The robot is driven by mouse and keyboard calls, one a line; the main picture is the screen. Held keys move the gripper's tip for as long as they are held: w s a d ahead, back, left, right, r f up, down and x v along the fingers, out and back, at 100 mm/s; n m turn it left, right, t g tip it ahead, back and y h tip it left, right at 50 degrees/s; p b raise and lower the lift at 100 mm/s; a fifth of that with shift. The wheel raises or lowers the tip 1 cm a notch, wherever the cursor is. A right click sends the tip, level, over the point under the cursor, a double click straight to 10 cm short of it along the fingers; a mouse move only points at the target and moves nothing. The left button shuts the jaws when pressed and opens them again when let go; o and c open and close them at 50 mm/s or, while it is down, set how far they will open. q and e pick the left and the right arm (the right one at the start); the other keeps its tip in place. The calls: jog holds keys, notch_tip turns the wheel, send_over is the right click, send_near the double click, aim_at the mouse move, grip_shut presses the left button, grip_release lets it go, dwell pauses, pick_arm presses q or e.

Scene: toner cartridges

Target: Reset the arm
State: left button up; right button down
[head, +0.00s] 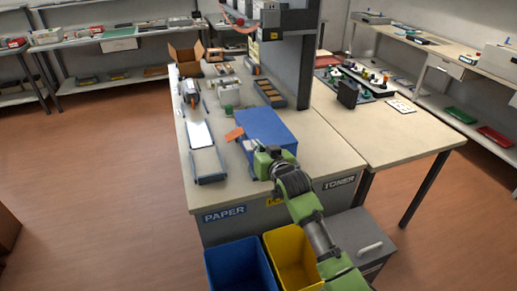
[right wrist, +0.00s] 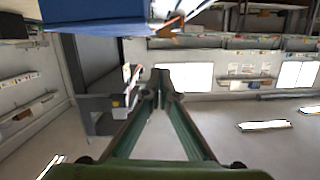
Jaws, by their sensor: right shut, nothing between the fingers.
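My right arm comes in from the lower right in the head view. Its green gripper (head: 264,160) is at the near side of a blue box-shaped thing (head: 264,125) on the table; I cannot tell whether they touch. In the right wrist view the fingers of my right gripper (right wrist: 162,88) meet at their tips with nothing between them. The blue thing shows above them there (right wrist: 95,14), apart from the fingertips. My left gripper is in neither view. No toner cartridge can be made out for certain.
A blue bin (head: 240,266) and a yellow bin (head: 291,258) stand before the table (head: 225,192), under the arm, with a grey cabinet (head: 362,240) beside them. A frame-like tray (head: 207,165) and an orange piece (head: 233,134) lie left of the blue thing. The right tabletop (head: 385,140) has free room.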

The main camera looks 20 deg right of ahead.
jog(key=s+f+n+g, duration=0.1)
jog(key=s+f+g, duration=0.2)
jog(key=s+f, duration=0.55)
jog(key=s+f+g, duration=0.3)
jog(key=s+f, duration=0.2)
jog(key=s, duration=0.7)
jog(key=s+f+n+g, duration=0.1)
jog(key=s+f+g, duration=0.15)
jog(key=s, duration=1.05)
jog(key=s+f+g, duration=0.1)
jog(key=s+g, duration=0.2)
jog(key=s, duration=1)
notch_tip(320, 180, down, 27)
jog(key=s+g, duration=0.1)
jog(key=g, duration=0.1)
jog(key=s+d+f+h, duration=0.1)
jog(key=s+d+f, duration=0.2)
jog(key=s+f, duration=1.3)
jog(key=shift+s+f+n+g+b, duration=0.35)
jog(key=shift+s+n+b, duration=0.05)
jog(key=shift+s, duration=0.35)
